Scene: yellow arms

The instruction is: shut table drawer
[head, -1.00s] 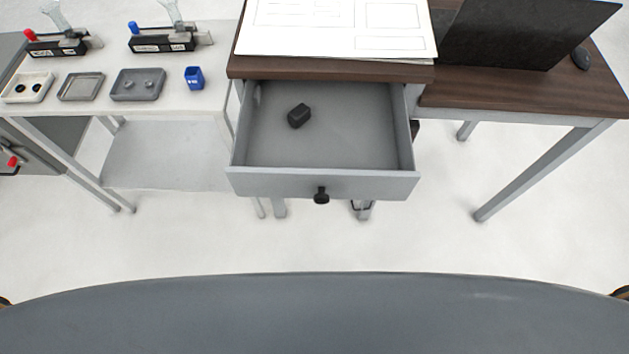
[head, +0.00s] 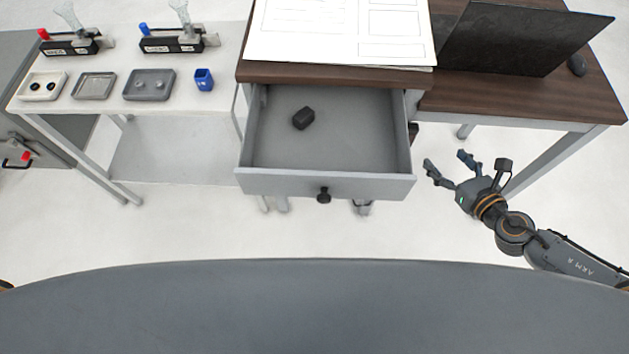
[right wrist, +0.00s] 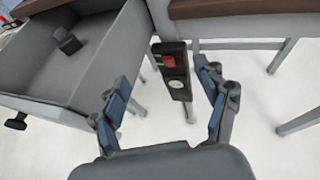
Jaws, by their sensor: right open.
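The grey table drawer (head: 262,184) is pulled out from under the dark brown tabletop (head: 300,72). Its round black knob (head: 323,195) sits at the middle of the front panel. A small black block (head: 303,118) lies inside the drawer. My right gripper (head: 449,166) is open and empty, to the right of the drawer and apart from it. In the right wrist view its blue-padded fingers (right wrist: 167,106) are spread, with the drawer (right wrist: 95,75) to their left and its knob (right wrist: 17,121) at the far left. My left gripper is out of view.
A white side table (head: 60,112) at the left holds trays, a blue cup (head: 204,79) and two small devices. A dark panel (head: 520,40) stands on the desk. A black box with a red switch (right wrist: 172,70) hangs by the desk leg. Floor before the drawer is clear.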

